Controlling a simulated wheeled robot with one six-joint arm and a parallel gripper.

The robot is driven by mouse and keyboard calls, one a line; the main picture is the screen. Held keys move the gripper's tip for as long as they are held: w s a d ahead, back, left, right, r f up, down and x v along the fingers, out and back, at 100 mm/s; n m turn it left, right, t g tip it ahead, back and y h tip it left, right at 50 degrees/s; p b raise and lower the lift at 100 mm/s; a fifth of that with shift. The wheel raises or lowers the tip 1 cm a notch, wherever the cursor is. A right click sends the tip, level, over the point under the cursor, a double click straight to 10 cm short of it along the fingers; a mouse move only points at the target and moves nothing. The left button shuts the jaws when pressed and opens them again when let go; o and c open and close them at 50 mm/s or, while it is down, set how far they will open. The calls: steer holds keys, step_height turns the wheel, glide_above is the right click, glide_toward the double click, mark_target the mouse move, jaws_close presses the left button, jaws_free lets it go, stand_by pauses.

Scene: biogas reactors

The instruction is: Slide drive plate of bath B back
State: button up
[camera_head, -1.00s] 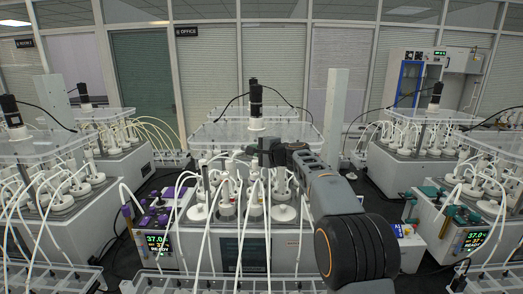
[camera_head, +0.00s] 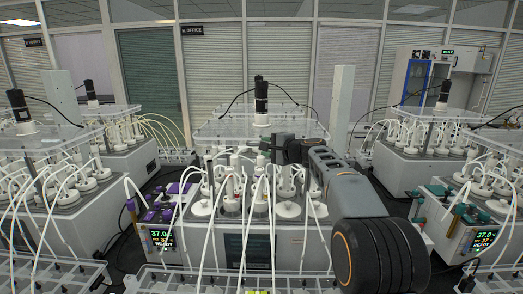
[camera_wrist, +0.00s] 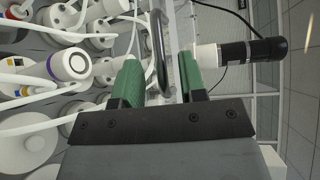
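Bath B, which I take to be the middle unit, carries a clear drive plate (camera_head: 225,130) with a black motor (camera_head: 261,95) standing on it. In the wrist view the motor (camera_wrist: 253,51) lies sideways at the upper right, and the clear plate edge (camera_wrist: 172,30) shows beside it. A grey metal handle (camera_wrist: 157,45) stands along that edge. My gripper (camera_head: 272,148) is at the front of the plate. In the wrist view its two green fingers (camera_wrist: 160,60) are apart, one each side of the handle. I cannot tell whether they touch it.
White bottles with tubes (camera_wrist: 62,66) crowd below the plate, left of the fingers in the wrist view. Similar baths stand at left (camera_head: 65,165) and right (camera_head: 487,175). A white post (camera_head: 341,110) rises behind the arm. A clear rack (camera_head: 200,280) lies in front.

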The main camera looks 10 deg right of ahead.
steer(key=b+v, duration=0.3)
steer(key=v, duration=0.7)
steer(key=shift+s, duration=0.2)
steer(key=s+a+f+n+g+h, duration=0.2)
steer(key=s+f+n+g, duration=0.1)
steer(key=s+f, duration=0.4)
steer(key=s+a+f+n+g+h, duration=0.2)
steer(key=s+a+f+n, duration=0.1)
steer(key=s+f, duration=0.4)
steer(key=s+d+f+n+g+h, duration=0.1)
steer(key=s+d+f+n+h, duration=0.1)
steer(key=s+f, duration=0.4)
steer(key=s+d+f+n+g+h, duration=0.2)
steer(key=s+f, duration=0.4)
steer(key=s, duration=0.4)
steer(key=shift+s+d+n+g+h, duration=0.15)
steer(key=shift+s+n+g+h, duration=0.15)
steer(key=shift+n+h, duration=0.75)
